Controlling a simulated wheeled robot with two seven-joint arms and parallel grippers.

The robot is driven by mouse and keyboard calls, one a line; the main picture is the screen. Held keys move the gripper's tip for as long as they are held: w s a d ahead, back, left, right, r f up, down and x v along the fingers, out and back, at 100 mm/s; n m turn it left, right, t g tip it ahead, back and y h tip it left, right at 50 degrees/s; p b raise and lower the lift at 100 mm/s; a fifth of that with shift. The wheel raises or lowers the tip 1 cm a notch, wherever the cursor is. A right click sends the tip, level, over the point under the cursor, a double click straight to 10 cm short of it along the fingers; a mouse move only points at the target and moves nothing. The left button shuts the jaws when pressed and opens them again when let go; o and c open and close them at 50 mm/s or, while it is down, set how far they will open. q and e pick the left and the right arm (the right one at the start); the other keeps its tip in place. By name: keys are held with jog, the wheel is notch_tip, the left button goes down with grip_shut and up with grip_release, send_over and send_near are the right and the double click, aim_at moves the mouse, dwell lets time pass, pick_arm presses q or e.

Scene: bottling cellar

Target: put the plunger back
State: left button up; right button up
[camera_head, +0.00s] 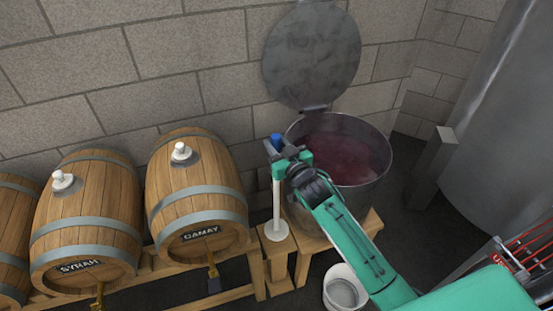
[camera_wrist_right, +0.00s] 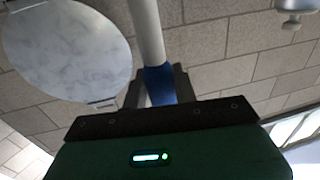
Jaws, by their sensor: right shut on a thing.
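The plunger (camera_head: 276,198) is a white rod with a blue grip at the top and a white disc at its foot. My right gripper (camera_head: 284,160) is shut on it near the blue part, which also shows between the fingers in the right wrist view (camera_wrist_right: 158,85). The rod hangs about upright. Its disc appears over a small wooden stand (camera_head: 272,253) left of the vat; I cannot tell whether it touches. The open steel vat (camera_head: 385,155) holds dark red liquid. My left gripper is not in view.
The vat's round lid (camera_head: 312,55) is raised against the block wall. Barrels marked Syrah (camera_head: 85,215) and Gamay (camera_head: 195,185) lie on a wooden rack to the left. A white bucket (camera_head: 331,295) stands on the floor. A large steel tank (camera_head: 500,130) is at right.

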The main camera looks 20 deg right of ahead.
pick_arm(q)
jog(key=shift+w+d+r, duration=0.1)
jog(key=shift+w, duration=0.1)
pick_arm(e)
jog(key=shift+f, duration=2.75)
jog(key=o, duration=1)
jog(key=shift+f, duration=0.1)
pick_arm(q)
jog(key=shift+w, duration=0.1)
pick_arm(e)
jog(key=shift+o, duration=0.2)
